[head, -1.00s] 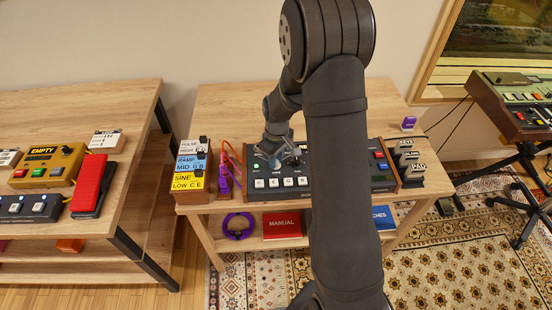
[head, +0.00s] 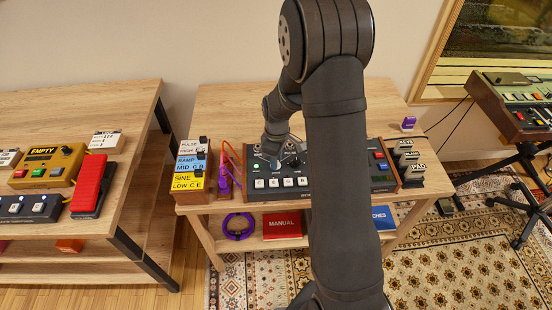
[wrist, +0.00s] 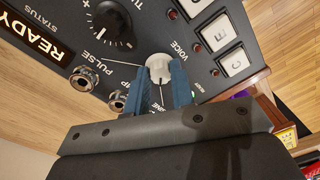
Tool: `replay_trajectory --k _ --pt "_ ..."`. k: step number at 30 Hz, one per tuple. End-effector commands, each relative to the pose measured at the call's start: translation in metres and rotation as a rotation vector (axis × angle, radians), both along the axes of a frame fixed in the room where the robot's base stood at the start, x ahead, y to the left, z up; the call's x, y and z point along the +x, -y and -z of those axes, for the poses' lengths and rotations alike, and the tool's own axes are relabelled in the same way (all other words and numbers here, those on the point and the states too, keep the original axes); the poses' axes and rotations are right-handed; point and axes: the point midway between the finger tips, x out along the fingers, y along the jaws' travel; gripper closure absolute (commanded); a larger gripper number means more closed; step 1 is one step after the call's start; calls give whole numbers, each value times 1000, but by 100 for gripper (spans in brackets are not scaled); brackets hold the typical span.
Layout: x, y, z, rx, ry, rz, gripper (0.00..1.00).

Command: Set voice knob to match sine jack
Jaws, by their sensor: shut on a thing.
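The white voice knob (wrist: 158,62) sits on the dark panel beside the word VOICE in the wrist view. My gripper (wrist: 163,78) has its two blue fingers on either side of the knob and is shut on it. A jack labelled PULSE (wrist: 83,79) is left of the fingers. A second jack (wrist: 117,102), its label partly covered, is nearer the gripper. I cannot make out the sine jack; my gripper covers part of the panel. In the head view the synth panel (head: 289,182) lies on the wooden table, partly behind my arm.
A stack of labelled boxes reading PULSE, RAMP and SINE (head: 187,182) stands left of the panel, with orange cables and a purple plug (head: 224,184) between. A black tuning knob (wrist: 112,28) and lettered buttons (wrist: 215,32) are close to my gripper.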

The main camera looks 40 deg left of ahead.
Motion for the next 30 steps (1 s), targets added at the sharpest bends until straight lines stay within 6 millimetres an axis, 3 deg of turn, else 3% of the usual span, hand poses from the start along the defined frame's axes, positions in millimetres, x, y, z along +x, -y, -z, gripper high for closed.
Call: replay_trajectory --k 1,2,5,17,23,30 --pt "1 -1 -1 3 1 0 100" --pt "1 -1 -1 3 1 0 76" --pt "0 -1 -1 2 2 1 56" --pt "1 -1 -8 2 1 1 56" --pt "2 -2 -44 5 4 1 56" --pt "4 -2 -104 5 4 1 56"
